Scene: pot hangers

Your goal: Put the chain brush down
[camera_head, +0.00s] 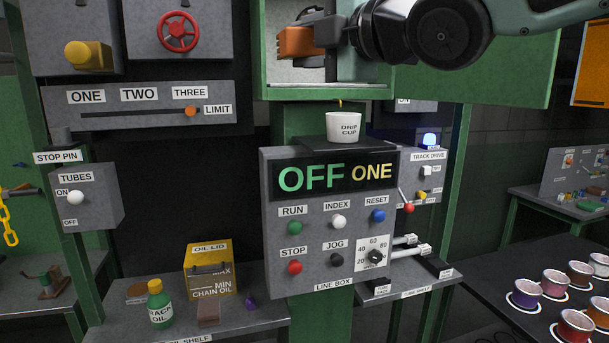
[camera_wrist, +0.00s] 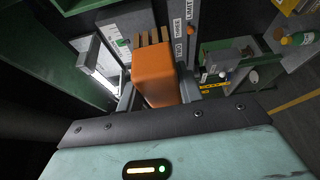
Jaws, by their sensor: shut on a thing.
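The chain brush is an orange block (camera_wrist: 155,78) with light brown bristles at its far end in the wrist view. My gripper (camera_wrist: 158,92) is shut on it, with one finger on each side. In the head view the brush (camera_head: 296,42) shows at the top, in front of the opening of a green-framed box (camera_head: 325,88). My gripper (camera_head: 325,40) reaches it from the right. The brush appears above the box's pale floor; I cannot tell whether it touches it.
A white drip cup (camera_head: 343,127) stands on the line box (camera_head: 330,225) below. The oil shelf (camera_head: 240,318) holds a yellow oil tin (camera_head: 209,268), a green bottle (camera_head: 159,305) and small blocks. Several paint-filled cups stand on a dark table (camera_head: 490,255) at right.

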